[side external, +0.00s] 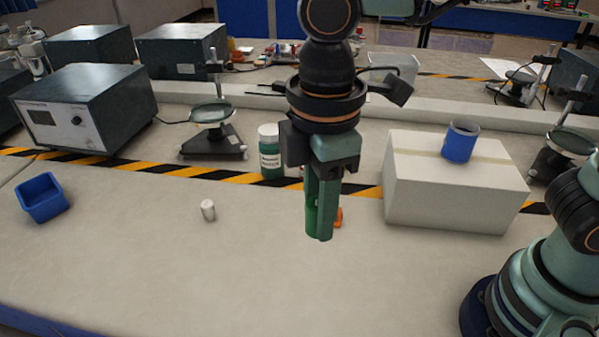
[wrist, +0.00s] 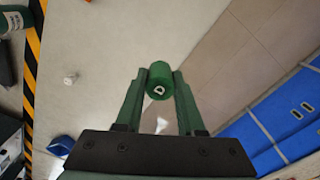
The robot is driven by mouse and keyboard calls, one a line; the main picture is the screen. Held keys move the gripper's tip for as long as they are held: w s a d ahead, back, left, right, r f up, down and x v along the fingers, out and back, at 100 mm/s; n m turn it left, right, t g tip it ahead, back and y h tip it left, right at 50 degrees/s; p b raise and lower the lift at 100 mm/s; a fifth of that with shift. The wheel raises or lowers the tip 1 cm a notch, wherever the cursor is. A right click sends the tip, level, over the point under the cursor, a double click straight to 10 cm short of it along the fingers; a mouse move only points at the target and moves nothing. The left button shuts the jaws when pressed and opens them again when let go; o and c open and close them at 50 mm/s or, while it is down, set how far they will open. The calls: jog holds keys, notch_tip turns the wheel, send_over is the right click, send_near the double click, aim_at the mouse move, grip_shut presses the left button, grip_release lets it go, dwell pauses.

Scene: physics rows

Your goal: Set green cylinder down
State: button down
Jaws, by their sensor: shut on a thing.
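The green cylinder (wrist: 160,79) is between the two fingertips of my gripper (wrist: 157,88) in the wrist view, with its round end and a white mark facing the camera. In the side view my gripper (side external: 323,225) points down over the table, shut on the green cylinder (side external: 312,216), which is mostly hidden by the fingers. I cannot tell whether the cylinder's lower end touches the table.
A white box (side external: 440,195) with a blue cup (side external: 460,141) on top stands to the right. A green-labelled bottle (side external: 270,155) and an orange thing (side external: 339,217) are behind my gripper. A small white cylinder (side external: 208,210) and blue bin (side external: 43,199) are left. The front table is clear.

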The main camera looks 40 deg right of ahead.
aim_at(339, 316)
jog(key=s+d+f, duration=0.2)
jog(key=s+d, duration=0.1)
jog(key=f, duration=2)
jog(key=shift+s+d, duration=0.15)
jog(key=shift+d, duration=0.05)
jog(key=shift+f, duration=0.15)
jog(key=c, duration=0.5)
grip_release()
